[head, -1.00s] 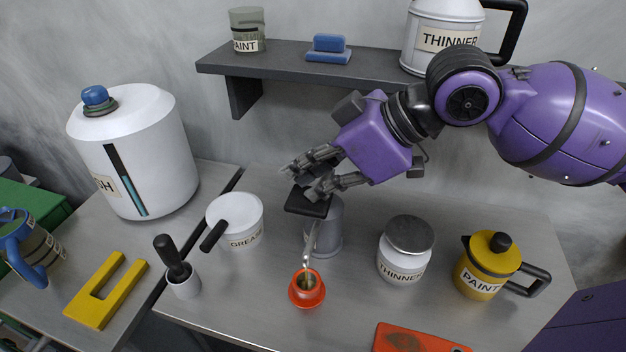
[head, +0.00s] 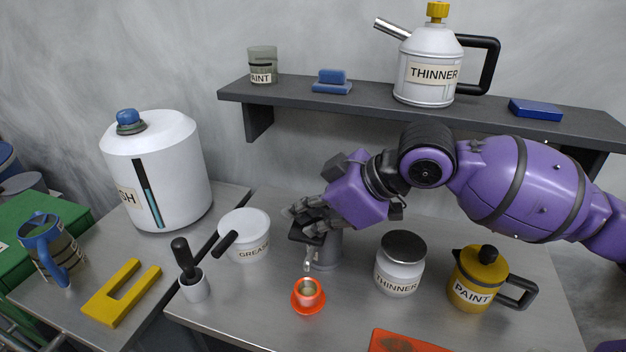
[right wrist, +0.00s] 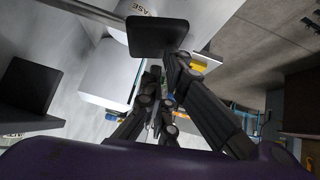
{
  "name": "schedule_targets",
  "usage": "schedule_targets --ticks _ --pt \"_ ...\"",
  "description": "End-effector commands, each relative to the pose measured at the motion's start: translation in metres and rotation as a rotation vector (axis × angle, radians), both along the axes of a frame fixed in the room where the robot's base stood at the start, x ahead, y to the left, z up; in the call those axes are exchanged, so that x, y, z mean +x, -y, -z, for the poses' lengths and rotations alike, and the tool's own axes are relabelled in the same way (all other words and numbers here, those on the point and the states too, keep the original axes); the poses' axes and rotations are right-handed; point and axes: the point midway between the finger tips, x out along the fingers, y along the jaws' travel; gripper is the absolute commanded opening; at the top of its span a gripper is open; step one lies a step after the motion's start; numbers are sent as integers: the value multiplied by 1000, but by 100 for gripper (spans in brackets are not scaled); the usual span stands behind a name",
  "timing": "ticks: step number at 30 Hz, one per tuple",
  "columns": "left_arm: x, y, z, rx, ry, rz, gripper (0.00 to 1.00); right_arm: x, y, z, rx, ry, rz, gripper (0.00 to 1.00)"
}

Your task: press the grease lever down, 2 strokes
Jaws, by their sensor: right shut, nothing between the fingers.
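A grey grease dispenser (head: 327,252) stands on the metal worktop. Its lever ends in a dark flat pad (head: 301,236), and its spout (head: 308,262) points down over an orange cup on a saucer (head: 308,295). My right gripper (head: 303,217) is shut and empty, with its fingers right over the pad in the head view. Whether they touch it is hard to tell. The right wrist view shows the dark pad (right wrist: 160,37) just beyond the closed fingertips (right wrist: 154,78). My left gripper is not in view.
A grease tub (head: 245,236) is left of the dispenser. A thinner jar (head: 399,265) and a yellow paint pot (head: 479,277) are to its right. The shelf (head: 300,98) with a thinner can (head: 428,80) runs behind my arm.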

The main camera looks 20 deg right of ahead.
Motion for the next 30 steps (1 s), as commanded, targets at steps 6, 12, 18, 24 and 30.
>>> schedule_targets --ticks 6,12,18,24,30 --pt "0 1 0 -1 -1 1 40 0 1 1 -2 -3 2 0" --pt "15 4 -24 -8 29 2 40 -5 0 -27 -1 10 4 0" --pt "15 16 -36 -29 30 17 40 -23 11 -57 -5 9 11 0" --pt "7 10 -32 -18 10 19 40 -49 31 -83 -5 4 10 0" --pt "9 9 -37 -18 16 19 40 -64 43 -101 -2 3 9 0"
